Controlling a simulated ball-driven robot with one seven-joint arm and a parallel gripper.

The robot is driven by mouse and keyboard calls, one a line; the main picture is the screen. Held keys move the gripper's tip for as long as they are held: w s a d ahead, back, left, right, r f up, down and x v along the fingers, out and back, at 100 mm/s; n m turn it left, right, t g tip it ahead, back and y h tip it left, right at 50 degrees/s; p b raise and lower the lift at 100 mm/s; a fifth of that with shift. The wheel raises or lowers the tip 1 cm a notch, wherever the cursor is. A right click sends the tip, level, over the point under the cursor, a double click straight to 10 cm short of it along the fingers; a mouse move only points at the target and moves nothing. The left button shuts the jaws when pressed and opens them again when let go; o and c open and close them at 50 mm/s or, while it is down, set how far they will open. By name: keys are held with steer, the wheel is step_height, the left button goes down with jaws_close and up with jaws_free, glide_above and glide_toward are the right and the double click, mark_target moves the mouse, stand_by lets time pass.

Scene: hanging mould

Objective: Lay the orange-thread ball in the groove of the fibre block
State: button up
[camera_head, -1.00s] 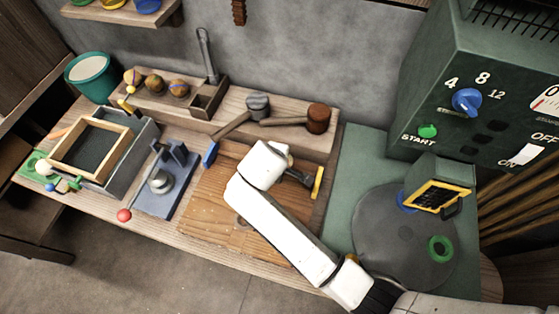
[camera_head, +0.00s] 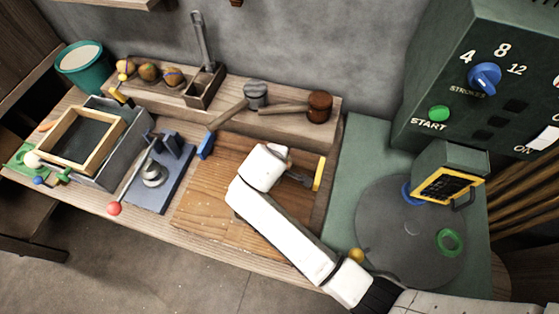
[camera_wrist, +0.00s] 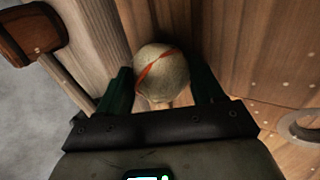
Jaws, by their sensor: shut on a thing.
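The orange-thread ball (camera_wrist: 160,75) is pale with orange bands and sits between the dark green fingers of my gripper (camera_wrist: 163,88) in the wrist view. My gripper is shut on it, close to a wooden ledge. In the head view my white arm reaches over the wooden board and hides the fingers and the ball. I cannot make out the fibre block or its groove for certain in either view.
Several thread-wound balls (camera_head: 148,71) sit on the rear shelf. A mallet with a brown head (camera_head: 319,107) lies beside a grey-headed one (camera_head: 256,95). A blue press (camera_head: 160,175) stands left of the board (camera_head: 205,200). A grey turntable (camera_head: 385,230) and green machine (camera_head: 480,105) are right.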

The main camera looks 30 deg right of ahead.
steer(key=shift+s+f, duration=0.1)
steer(key=shift+f, duration=0.25)
steer(key=o, duration=1.1)
steer(key=shift+d+f, duration=0.1)
steer(key=shift+o, duration=0.5)
steer(key=shift+s, duration=0.1)
steer(key=shift+f, duration=0.1)
steer(key=w+v, duration=0.1)
steer(key=v, duration=1)
steer(key=shift+s+r, duration=0.15)
steer(key=shift+r, duration=0.45)
